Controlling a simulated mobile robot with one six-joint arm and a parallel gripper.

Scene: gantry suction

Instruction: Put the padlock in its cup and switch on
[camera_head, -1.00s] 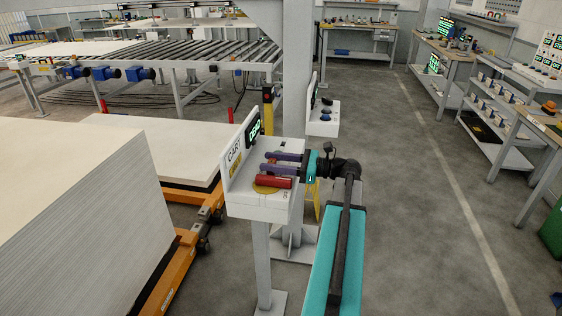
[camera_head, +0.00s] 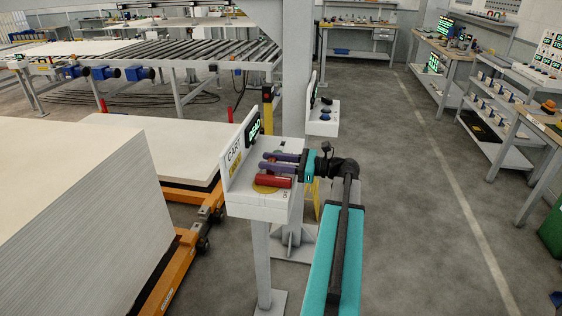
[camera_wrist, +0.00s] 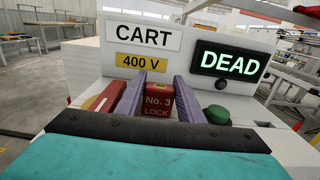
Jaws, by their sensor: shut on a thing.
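The red padlock (camera_wrist: 157,101), marked "No. 3 LOCK", is between the two purple fingers of my gripper (camera_wrist: 158,84) in the wrist view. My gripper is shut on it, over the cart switch box. In the head view the gripper (camera_head: 264,161) reaches left over the grey box (camera_head: 249,207), and the padlock is too hidden to make out. A red switch handle (camera_head: 273,181) on a yellow disc lies just in front of the fingers; it also shows left of them in the wrist view (camera_wrist: 107,97). A green button (camera_wrist: 217,114) is to the right. No cup is clear to me.
The upright panel (camera_wrist: 183,62) behind the padlock carries "CART" and "400 V" labels and a display (camera_wrist: 229,64) reading "DEAD". A grey column (camera_head: 297,90) stands behind the box. A board stack (camera_head: 80,215) is at left; the right floor is open.

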